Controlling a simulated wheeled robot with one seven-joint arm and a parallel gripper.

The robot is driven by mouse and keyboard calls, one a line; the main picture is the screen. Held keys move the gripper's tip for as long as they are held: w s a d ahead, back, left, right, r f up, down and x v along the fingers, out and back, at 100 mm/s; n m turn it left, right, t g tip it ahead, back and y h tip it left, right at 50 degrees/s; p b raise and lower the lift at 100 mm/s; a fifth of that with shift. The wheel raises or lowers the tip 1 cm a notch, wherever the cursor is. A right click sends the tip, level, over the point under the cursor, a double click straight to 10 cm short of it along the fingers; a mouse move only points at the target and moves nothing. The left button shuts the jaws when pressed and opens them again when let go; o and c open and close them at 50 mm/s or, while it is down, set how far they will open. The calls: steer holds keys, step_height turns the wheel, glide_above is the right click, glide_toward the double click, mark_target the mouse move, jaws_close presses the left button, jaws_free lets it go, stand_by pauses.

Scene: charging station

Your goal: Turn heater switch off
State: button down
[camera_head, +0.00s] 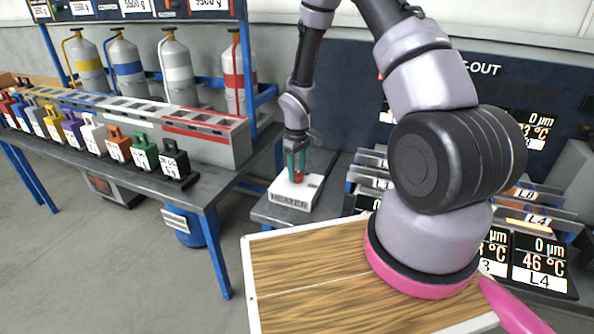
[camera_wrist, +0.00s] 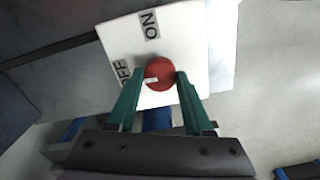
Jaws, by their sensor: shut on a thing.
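The heater (camera_head: 291,197) is a white box labelled HEATER on a grey side table, in the middle of the head view. Its red round switch knob (camera_wrist: 160,75) shows in the wrist view on the white switch plate (camera_wrist: 190,45), with ON printed above it and OFF to its left. A pale mark on the knob points left, toward OFF. My gripper (camera_wrist: 158,85) has its green fingers closed on both sides of the red knob. In the head view my gripper (camera_head: 297,165) reaches down onto the heater, and its fingers partly cover the knob.
A workbench (camera_head: 195,190) with several coloured weights and a slotted rack stands at left. Gas cylinders (camera_head: 178,68) stand behind it. Readout displays and trays (camera_head: 540,265) are at right. A wooden board (camera_head: 310,280) lies in front. Open floor is at lower left.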

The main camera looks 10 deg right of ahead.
mark_target(297, 173)
steer(key=shift+n, duration=0.4)
steer(key=shift+c, duration=1.5)
jaws_free()
steer(key=shift+r, duration=0.15)
step_height(297, 173, up, 11)
steer(key=shift+f, duration=0.2)
